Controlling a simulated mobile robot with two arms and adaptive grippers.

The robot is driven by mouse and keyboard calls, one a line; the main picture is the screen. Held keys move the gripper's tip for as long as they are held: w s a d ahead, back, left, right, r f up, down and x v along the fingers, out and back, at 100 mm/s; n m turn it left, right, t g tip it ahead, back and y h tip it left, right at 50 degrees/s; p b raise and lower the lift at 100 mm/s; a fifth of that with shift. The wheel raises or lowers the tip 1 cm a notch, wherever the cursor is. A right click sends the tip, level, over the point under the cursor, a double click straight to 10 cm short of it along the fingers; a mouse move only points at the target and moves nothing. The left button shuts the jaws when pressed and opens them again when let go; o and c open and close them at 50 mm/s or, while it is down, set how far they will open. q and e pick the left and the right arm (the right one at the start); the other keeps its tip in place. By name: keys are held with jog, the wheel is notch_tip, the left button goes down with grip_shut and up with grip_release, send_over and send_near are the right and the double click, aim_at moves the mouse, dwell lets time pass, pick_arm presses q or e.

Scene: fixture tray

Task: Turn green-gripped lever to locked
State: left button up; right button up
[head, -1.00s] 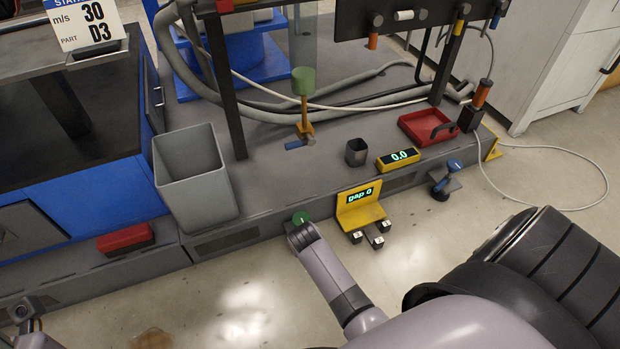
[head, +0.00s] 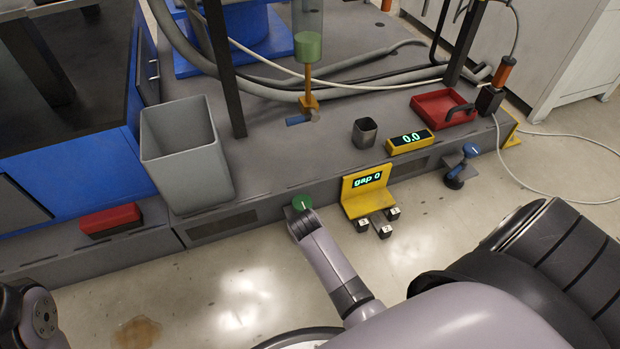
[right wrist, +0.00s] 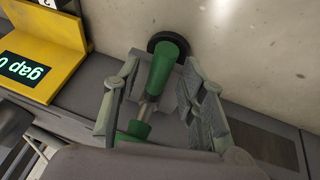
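The lever's green grip (right wrist: 165,65) shows in the right wrist view, with a dark round piece at its far end and a metal rod leading to another green part (right wrist: 138,130). My right gripper (right wrist: 160,80) is open, with one finger on each side of the grip. A gap shows on the left; contact on the right is unclear. In the head view, a green round part with a pale mark (head: 302,203) sits at the bench's front edge, right at the end of my right arm, which hides the rest. My left gripper is not in view; only part of that arm shows lower left.
A yellow stand reading "gap 0" (head: 354,197) is close right of my right arm; it also shows in the wrist view (right wrist: 62,40). A grey bin (head: 185,165), red block (head: 110,220), dark cup (head: 364,133) and red tray (head: 425,113) stand around.

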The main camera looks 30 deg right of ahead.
jog(key=shift+c, duration=0.4)
grip_shut()
dwell(0.5)
